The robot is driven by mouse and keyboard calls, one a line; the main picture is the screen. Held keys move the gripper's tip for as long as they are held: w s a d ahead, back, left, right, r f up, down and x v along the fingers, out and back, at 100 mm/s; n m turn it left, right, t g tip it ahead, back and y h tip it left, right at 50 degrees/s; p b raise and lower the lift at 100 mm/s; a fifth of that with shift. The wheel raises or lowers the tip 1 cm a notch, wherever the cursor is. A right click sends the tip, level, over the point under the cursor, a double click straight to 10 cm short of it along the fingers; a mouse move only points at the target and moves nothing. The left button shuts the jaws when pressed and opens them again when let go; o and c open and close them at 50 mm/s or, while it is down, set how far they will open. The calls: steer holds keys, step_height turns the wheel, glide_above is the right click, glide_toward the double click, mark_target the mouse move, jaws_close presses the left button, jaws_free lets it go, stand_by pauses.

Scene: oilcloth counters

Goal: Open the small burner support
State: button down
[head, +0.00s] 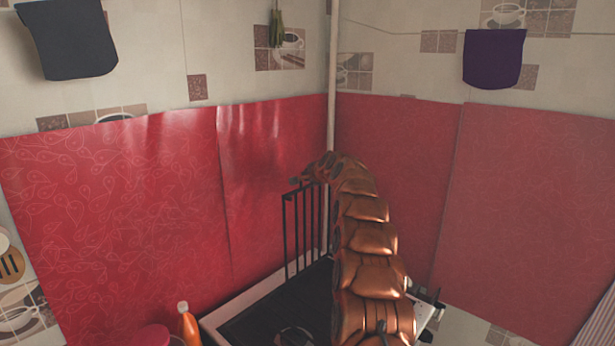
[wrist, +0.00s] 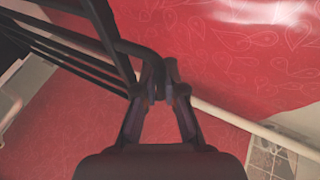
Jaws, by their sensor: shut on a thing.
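The small burner support (head: 286,237) is a black barred grate. In the head view it stands about upright at the back of the stove, its bars running up and down. In the wrist view its dark bars (wrist: 70,47) cross the upper left. My gripper (wrist: 160,88) is shut on the support's outer bar in the wrist view. In the head view my gripper (head: 298,181) is at the grate's top edge. My bronze arm hides the right part of the grate and much of the stove (head: 262,312).
An orange bottle (head: 188,326) and a pink-red round thing (head: 153,336) stand left of the stove. A red oilcloth (head: 150,190) covers the walls behind. A pale pipe (head: 332,90) runs up the corner, close behind my gripper.

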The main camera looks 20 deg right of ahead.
steer(key=shift+a+f, duration=0.1)
steer(key=shift+f, duration=0.1)
steer(key=c, duration=1.5)
jaws_free()
steer(key=shift+c, duration=0.2)
steer(key=shift+r, duration=0.1)
steer(key=shift+s+r, duration=0.1)
steer(key=v, duration=1.1)
steer(key=shift+s, duration=0.3)
steer(key=shift+r, duration=0.15)
